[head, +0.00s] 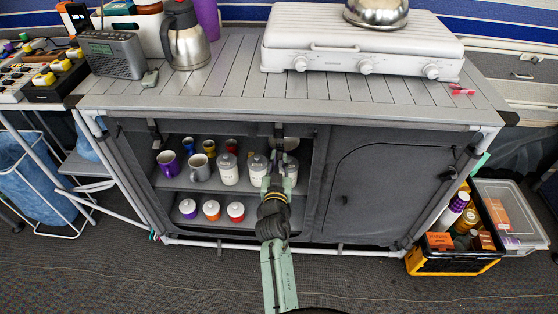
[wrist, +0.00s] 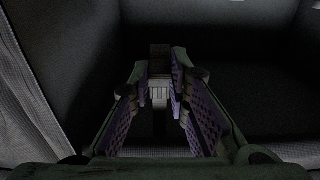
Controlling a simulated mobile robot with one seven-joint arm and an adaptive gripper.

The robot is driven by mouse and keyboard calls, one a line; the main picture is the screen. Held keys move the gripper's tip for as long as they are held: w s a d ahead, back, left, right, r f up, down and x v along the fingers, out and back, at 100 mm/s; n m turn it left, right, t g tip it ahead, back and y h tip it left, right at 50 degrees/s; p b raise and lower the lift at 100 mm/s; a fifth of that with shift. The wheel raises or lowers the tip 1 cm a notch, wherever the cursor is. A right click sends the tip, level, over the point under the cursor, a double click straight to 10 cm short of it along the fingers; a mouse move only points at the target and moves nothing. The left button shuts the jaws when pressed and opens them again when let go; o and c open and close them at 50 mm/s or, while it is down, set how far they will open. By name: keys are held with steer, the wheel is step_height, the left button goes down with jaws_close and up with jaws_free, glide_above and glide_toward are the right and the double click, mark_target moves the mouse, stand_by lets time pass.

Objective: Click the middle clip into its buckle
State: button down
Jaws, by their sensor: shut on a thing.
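My gripper (head: 277,172) is in front of the cabinet's open compartment, just below the countertop's front edge. In the wrist view my gripper (wrist: 159,82) has its purple-padded fingers closed around a small, pale, ribbed piece (wrist: 159,97), which looks like the middle clip. A dark upright strap or fitting (wrist: 160,54) lies straight beyond it. In the head view a dark middle strap (head: 278,131) hangs from the counter edge directly above my fingers. The fingers hide the clip there. I cannot tell buckle from strap, or whether clip and buckle touch.
Another dark strap (head: 154,132) hangs at the left. Shelves behind my gripper hold mugs (head: 168,163), jars (head: 228,168) and small lidded pots (head: 236,211). The right cabinet panel (head: 380,190) is closed. A stove (head: 360,45) stands on the counter (head: 225,75). A crate (head: 450,262) stands at the right.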

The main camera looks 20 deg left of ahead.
steer(key=s+d+r+p, duration=0.1)
steer(key=s+r+p, duration=0.3)
steer(key=r, duration=0.5)
steer(key=shift+s+d+p, duration=0.2)
steer(key=shift+s+p, duration=0.15)
steer(key=shift+s, duration=0.05)
steer(key=shift+r, duration=0.1)
steer(key=c, duration=1.7)
jaws_free()
steer(key=shift+s, duration=0.1)
steer(key=shift+o, duration=0.9)
